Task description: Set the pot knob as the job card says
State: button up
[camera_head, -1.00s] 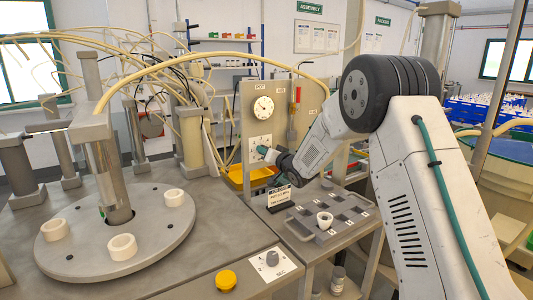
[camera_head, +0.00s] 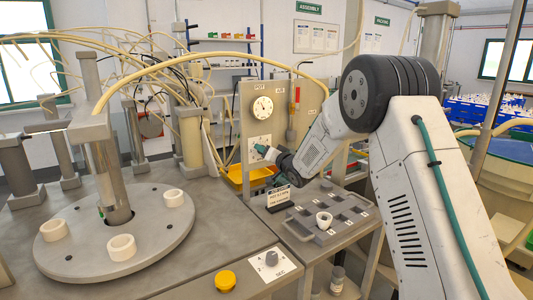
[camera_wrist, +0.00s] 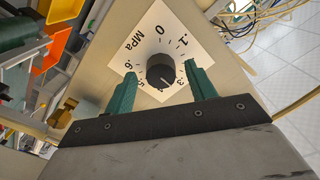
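The black pot knob (camera_wrist: 160,72) sits on a white dial plate (camera_wrist: 150,40) marked MPa, with 0, .1, .3, .5 and .6 readable. A pale mark on the knob seems to point down in the wrist view, between .3 and .5. My gripper (camera_wrist: 161,70) is open, with one green finger on each side of the knob and gaps visible.
A round gauge (camera_head: 263,107) is above the dial. A yellow bin (camera_head: 236,175) is behind the bench edge. A grey compartment tray (camera_head: 300,229) holds a white ring (camera_head: 324,220). A yellow button (camera_head: 225,280) and a selector knob (camera_head: 271,258) are in front.

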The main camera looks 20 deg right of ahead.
jog(key=v, duration=0.7)
jog(key=shift+s, duration=0.35)
jog(key=shift+d, duration=0.1)
jog(key=s+d+f+g+h, duration=0.3)
jog(key=d+f+g+h, duration=0.1)
jog(key=f, duration=0.5)
jog(key=s+g, duration=0.1)
jog(key=s, duration=0.1)
jog(key=s+d+g+h, duration=0.1)
jog(key=s+g, duration=0.1)
jog(key=s, duration=0.1)
jog(key=s+d+g+h, duration=0.1)
jog(key=s, duration=0.2)
jog(key=shift+s+f+n, duration=0.25)
jog(key=shift+f+n, duration=0.1)
jog(key=shift+n, duration=0.05)
jog(key=s+a+r+g, duration=0.2)
jog(key=s+r, duration=0.2)
jog(key=s, duration=1)
jog(key=s+a+r+n+g, duration=0.1)
jog(key=s+r+g, duration=0.2)
jog(key=s, duration=1.2)
jog(key=s+a+r+n+g, duration=0.1)
jog(key=s+r, duration=0.5)
jog(key=s, duration=0.8)
jog(key=shift+s+a+g, duration=0.15)
jog(key=shift+a+g, duration=0.65)
jog(key=shift+g, duration=0.1)
